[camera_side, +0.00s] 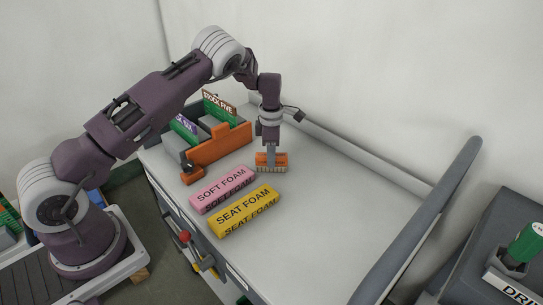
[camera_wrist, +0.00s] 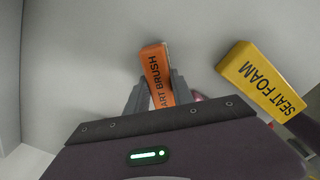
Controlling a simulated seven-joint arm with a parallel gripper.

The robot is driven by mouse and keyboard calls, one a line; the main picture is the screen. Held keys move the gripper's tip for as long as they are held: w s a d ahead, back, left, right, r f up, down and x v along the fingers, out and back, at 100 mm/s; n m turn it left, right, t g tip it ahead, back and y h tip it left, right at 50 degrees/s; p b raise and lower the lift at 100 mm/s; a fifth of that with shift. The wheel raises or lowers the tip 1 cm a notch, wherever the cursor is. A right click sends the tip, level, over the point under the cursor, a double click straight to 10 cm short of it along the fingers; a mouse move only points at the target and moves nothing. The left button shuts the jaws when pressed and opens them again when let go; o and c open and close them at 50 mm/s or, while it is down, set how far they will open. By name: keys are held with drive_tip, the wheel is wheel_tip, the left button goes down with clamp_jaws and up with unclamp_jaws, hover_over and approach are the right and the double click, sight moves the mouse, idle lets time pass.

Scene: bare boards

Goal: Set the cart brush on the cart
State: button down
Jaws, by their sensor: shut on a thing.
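The cart brush is an orange block with pale bristles below (camera_side: 280,161). In the wrist view the orange brush (camera_wrist: 155,62) shows lettering reading "ART BRUSH", its first letter hidden. My gripper (camera_side: 271,152) points down and is shut on the brush; in the wrist view its two grey fingers lie on either side of it. The cart has a pale grey top (camera_side: 335,205). The brush is over this top, just right of the foam blocks. I cannot tell whether its bristles touch the surface.
A pink SOFT FOAM block (camera_side: 223,189) and a yellow SEAT FOAM block (camera_side: 245,211) lie left of the brush. An orange holder (camera_side: 220,148) with green-fronted items stands behind them. A grey rail (camera_side: 425,215) borders the right side. The top's middle and right are clear.

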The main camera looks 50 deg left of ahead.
drive_tip(key=shift+f, duration=0.15)
drive_tip(key=c, duration=1.1)
unclamp_jaws()
